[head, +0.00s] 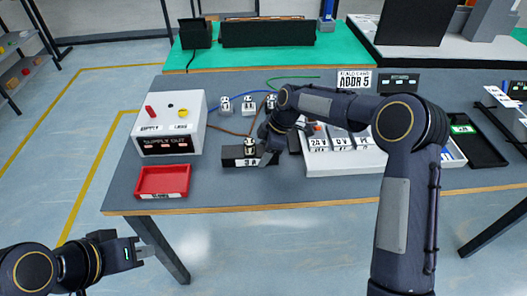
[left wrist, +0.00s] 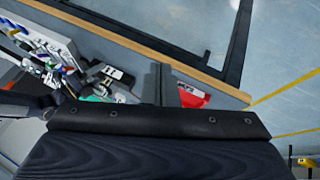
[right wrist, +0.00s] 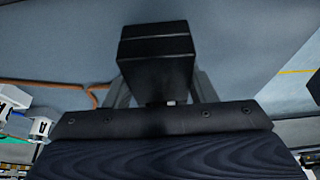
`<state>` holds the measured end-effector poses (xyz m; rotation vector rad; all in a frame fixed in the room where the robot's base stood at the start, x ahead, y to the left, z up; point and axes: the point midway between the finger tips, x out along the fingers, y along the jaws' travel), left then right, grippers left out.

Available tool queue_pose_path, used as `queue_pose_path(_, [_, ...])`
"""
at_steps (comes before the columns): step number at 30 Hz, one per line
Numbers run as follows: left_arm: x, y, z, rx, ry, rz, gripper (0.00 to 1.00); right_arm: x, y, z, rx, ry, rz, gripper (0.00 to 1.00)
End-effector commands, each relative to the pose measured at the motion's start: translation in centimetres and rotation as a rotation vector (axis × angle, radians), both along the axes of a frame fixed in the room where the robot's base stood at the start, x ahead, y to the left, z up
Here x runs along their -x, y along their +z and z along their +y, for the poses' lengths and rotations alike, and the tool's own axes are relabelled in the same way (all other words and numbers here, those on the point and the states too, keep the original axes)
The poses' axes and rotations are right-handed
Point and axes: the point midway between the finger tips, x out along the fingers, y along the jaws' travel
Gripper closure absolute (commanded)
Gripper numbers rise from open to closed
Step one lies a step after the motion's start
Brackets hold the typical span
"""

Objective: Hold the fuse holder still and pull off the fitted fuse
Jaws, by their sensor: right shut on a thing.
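The fuse holder (head: 235,158) is a black block with a white "3 A" label on its front, standing near the table's front edge. The fitted fuse (head: 249,145), a small pale piece with dark parts, stands upright on top of it. My right gripper (head: 268,154) is shut on the holder from the right. In the right wrist view the black block (right wrist: 157,50) lies between the two fingers; the fuse is mostly hidden there. My left gripper (head: 146,252) is off the table's front left, low and empty. Its fingers look together in the left wrist view (left wrist: 163,84).
A red tray (head: 163,194) lies left of the holder. A white supply box (head: 184,105) stands behind it. Several loose fuses (head: 248,104) stand at the back with coloured wires. A white labelled panel (head: 345,160) is on the right, partly behind my right arm.

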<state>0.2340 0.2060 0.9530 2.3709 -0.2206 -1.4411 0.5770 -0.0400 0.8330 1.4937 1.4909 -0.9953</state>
Motion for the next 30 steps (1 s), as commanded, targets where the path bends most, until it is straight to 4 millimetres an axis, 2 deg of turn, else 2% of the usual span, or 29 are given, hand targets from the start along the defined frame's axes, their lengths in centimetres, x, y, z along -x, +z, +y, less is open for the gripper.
queue_pose_path(2, [0.0, 0.0, 0.0, 0.0, 0.0, 0.0, 1.0, 0.1, -0.3, 0.0, 0.002, 0.002, 0.005, 0.8])
queue_pose_path(7, [-0.6, 0.4, 0.1, -0.008, -0.018, 0.001, 0.79, 0.1, -0.3, 0.0, 0.002, 0.002, 0.006, 0.8])
queue_pose_path(11, [-2.7, 1.9, 0.2, -0.039, -0.083, 0.001, 0.62, 0.2, -0.3, 0.0, 0.003, 0.003, 0.006, 0.8])
queue_pose_path(14, [-5.8, 3.5, 0.0, -0.08, -0.167, 0.0, 0.49, 0.2, -0.3, 0.0, 0.003, 0.003, 0.007, 0.8])
queue_pose_path(20, [-13.3, 6.1, -1.9, -0.175, -0.362, -0.014, 0.48, 0.2, -0.4, 0.0, 0.003, 0.003, 0.007, 0.8])
queue_pose_path(26, [-21.0, 6.9, -6.4, -0.266, -0.557, -0.034, 0.48, 0.2, -0.4, 0.0, 0.003, 0.003, 0.008, 0.8])
queue_pose_path(30, [-25.5, 6.2, -10.4, -0.323, -0.68, -0.047, 0.48, 0.2, -0.4, 0.0, 0.003, 0.003, 0.008, 0.8])
